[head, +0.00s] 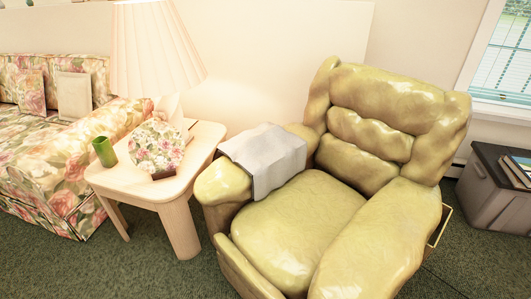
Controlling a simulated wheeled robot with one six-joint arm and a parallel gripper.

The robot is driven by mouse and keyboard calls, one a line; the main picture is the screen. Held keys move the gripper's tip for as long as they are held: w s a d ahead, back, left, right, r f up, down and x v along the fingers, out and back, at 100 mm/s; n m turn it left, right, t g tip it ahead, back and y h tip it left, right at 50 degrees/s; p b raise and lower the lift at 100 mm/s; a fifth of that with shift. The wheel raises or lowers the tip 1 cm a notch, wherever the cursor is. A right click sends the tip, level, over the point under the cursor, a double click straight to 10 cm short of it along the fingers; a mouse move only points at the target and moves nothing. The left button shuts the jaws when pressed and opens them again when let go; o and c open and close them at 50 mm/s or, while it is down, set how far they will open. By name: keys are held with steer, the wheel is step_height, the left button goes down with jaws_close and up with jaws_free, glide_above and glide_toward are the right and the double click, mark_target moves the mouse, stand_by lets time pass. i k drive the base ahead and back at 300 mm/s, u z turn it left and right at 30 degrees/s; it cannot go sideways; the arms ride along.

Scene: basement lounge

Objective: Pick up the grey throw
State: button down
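The grey throw (268,153) is a light grey folded cloth. It lies draped over the left armrest of a shiny yellow-green recliner (285,225). One end hangs down the inner side of the armrest towards the seat. The front end of the armrest is bare. My gripper is not in view.
A floral sofa (50,150) is at the left. A grey cabinet (490,192) stands at the right. Green carpet is clear in front.

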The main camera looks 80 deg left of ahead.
mark_target(271, 154)
steer(key=u, duration=4.6)
steer(key=i, duration=3.35)
steer(key=z, duration=1.4)
